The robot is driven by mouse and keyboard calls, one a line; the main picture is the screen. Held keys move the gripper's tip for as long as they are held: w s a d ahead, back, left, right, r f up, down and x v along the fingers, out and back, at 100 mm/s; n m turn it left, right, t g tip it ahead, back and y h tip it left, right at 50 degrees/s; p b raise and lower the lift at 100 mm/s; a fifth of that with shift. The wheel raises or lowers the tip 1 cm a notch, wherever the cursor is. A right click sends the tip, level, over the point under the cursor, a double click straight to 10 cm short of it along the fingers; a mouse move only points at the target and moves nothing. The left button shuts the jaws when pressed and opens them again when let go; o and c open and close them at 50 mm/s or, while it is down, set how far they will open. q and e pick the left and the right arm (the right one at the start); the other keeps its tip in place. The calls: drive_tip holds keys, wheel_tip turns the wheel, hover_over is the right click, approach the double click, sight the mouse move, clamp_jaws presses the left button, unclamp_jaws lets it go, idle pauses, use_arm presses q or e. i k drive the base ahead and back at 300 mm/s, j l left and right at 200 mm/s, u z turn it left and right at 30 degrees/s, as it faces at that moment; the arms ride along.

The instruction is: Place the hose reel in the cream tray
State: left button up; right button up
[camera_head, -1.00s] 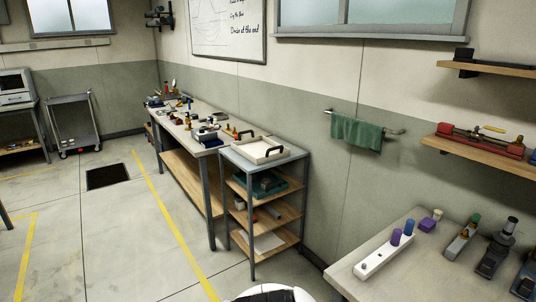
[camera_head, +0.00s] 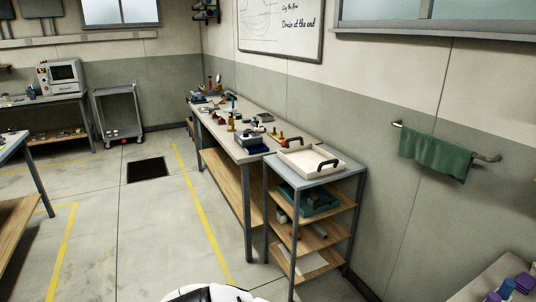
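The cream tray (camera_head: 311,161) sits on top of a grey shelf unit with wooden shelves, right of the picture's middle. It has two dark handles and looks empty. I cannot make out a hose reel for certain; the small items on the long workbench are too small to tell apart. Neither of my grippers shows in this view.
The long workbench (camera_head: 236,150) along the wall carries several small items. The shelf unit (camera_head: 350,184) stands at its near end. A grey cart (camera_head: 119,115) stands at the back, near a dark floor grate (camera_head: 148,169). The floor left of the workbench is clear.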

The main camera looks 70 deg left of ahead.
sight(309, 162)
drive_tip(key=i+j, duration=0.1)
drive_tip(key=j, duration=0.3)
drive_tip(key=j+u, duration=0.15)
drive_tip(key=j, duration=0.3)
drive_tip(key=i+j, duration=0.15)
drive_tip(key=j, duration=0.25)
drive_tip(key=i+j+u, duration=0.1)
drive_tip(key=j, duration=0.3)
drive_tip(key=i+j+u, duration=0.1)
drive_tip(key=j, duration=0.3)
drive_tip(key=i+j, duration=0.15)
drive_tip(key=j, duration=0.2)
